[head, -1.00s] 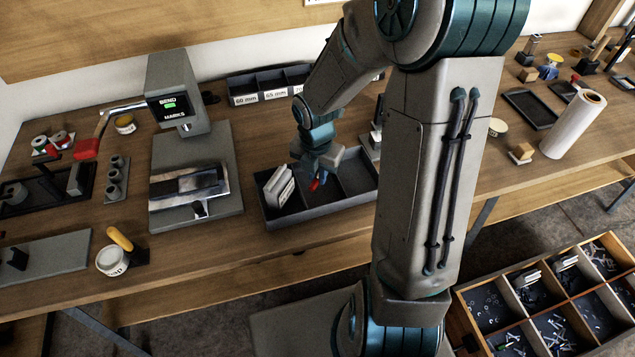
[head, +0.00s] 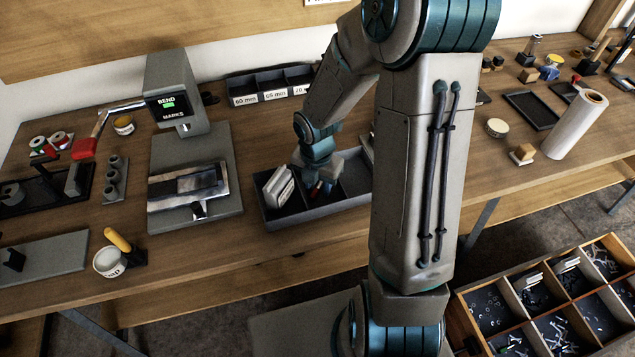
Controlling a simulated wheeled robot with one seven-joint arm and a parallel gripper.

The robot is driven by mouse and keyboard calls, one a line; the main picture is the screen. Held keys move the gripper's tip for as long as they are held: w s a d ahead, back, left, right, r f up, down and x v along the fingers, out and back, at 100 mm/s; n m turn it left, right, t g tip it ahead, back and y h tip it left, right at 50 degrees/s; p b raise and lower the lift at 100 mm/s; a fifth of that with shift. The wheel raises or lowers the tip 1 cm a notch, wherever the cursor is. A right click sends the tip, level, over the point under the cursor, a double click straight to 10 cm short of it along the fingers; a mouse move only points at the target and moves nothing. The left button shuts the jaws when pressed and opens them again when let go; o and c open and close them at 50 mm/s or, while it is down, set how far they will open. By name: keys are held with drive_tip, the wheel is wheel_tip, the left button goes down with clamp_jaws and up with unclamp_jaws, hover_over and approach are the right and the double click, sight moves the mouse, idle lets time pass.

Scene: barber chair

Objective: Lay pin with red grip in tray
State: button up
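My gripper (head: 318,181) points down into the middle compartment of a dark grey divided tray (head: 312,215) on the bench in the head view. The rest of the pin is hidden or too small to make out. The fingers are small and dark, and I cannot tell whether they hold the red piece or are apart from it. Pale upright plates (head: 278,187) stand in the tray's left compartment. My arm hides the tray's right end.
A grey bending machine (head: 180,95) with a lit "BEND" display and a red-gripped lever (head: 85,148) stands to the left. Labelled bins (head: 270,88) sit behind the tray. A flat black tray (head: 531,110) and a white roll (head: 575,124) are to the right.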

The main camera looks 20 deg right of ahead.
sight(317, 189)
wheel_tip(317, 189, up, 12)
drive_tip(key=p, duration=0.3)
drive_tip(key=s+r+m+t, duration=0.1)
drive_tip(key=s+r+m, duration=0.4)
drive_tip(key=m, duration=0.8)
drive_tip(key=s+r+m+t, duration=0.1)
drive_tip(key=s+r+m, duration=0.4)
drive_tip(key=s+m, duration=0.4)
drive_tip(key=m, duration=0.5)
drive_tip(key=shift+r+m+t, duration=0.3)
drive_tip(key=shift+r+t, duration=0.05)
drive_tip(key=shift+t, duration=0.05)
drive_tip(key=shift+d, duration=0.1)
